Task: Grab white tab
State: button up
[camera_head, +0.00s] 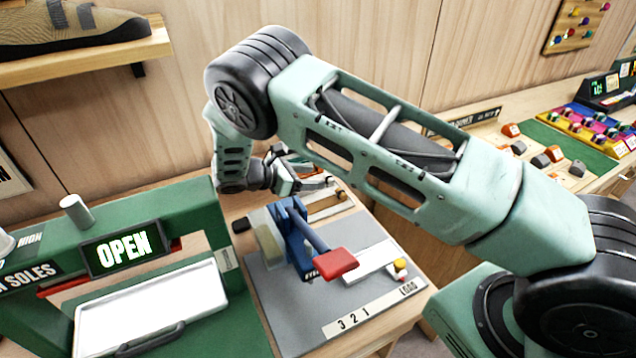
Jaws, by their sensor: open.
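A flat white piece (374,260) lies on the grey mat to the right of a blue lever press (291,240), partly behind its red handle (336,263). It may be the white tab, but I cannot be sure. A short white cylinder (75,210) also stands up from the top of the green machine at left. My gripper (318,182) is open at the back of the bench, behind the blue press and apart from the flat white piece. My arm and wrist hide part of it, and I cannot see anything between its fingers.
The green machine (225,270) with an OPEN sign (124,252) and a white panel stands at left. The grey mat (262,290) bears 3 2 1 and LOAD labels. A wooden shelf (90,62) holds a shoe. Coloured climbing holds sit on the right-hand bench (480,130).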

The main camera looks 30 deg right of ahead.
aim_at(328, 177)
jog(key=p+x, duration=0.2)
jog(key=x, duration=0.2)
jog(key=shift+w+d+f, duration=0.15)
jog(key=shift+d+f, duration=0.1)
jog(key=c, duration=1)
jog(key=shift+c, duration=0.2)
jog(key=shift+r, duration=0.1)
